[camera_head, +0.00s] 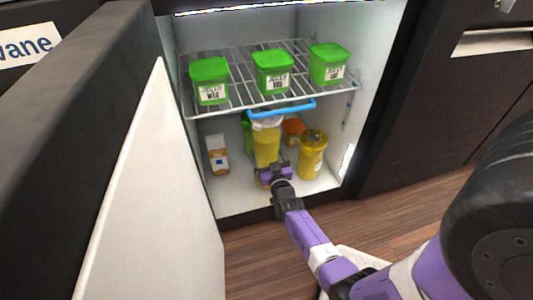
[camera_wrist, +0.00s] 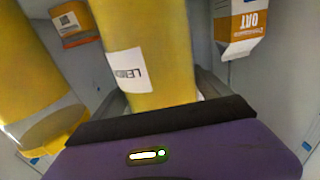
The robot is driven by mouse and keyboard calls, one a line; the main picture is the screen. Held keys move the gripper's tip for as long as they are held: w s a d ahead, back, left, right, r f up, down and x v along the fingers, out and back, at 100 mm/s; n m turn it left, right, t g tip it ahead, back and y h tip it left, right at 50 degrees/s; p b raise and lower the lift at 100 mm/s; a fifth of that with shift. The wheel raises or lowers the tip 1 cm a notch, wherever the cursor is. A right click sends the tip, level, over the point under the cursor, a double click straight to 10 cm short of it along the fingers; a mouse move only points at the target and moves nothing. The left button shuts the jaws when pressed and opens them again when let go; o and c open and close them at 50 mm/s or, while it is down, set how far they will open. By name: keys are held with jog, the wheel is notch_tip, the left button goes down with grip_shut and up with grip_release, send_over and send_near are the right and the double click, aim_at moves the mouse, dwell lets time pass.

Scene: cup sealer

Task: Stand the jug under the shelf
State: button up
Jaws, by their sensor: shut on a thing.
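The jug (camera_head: 266,150) is yellow with a pale top, inside the open fridge below the wire shelf (camera_head: 240,92). My gripper (camera_head: 273,172) reaches in from the front and is shut on it low down. In the wrist view the jug (camera_wrist: 150,60) fills the space between the fingers and shows a white label, seen upside down. The jug looks nearly upright in the head view. Its base is hidden behind my gripper, so I cannot tell whether it touches the floor.
A yellow jar (camera_head: 312,155) stands close on the right, an oat carton (camera_head: 217,153) on the left. An orange-topped container (camera_head: 293,130) and something green (camera_head: 247,130) are behind. Several green-lidded boxes (camera_head: 272,72) stand on the shelf. The open door (camera_head: 150,200) bounds the left.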

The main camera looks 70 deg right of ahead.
jog(key=shift+d+r, duration=0.1)
jog(key=o, duration=1.9)
jog(key=shift+f, duration=0.2)
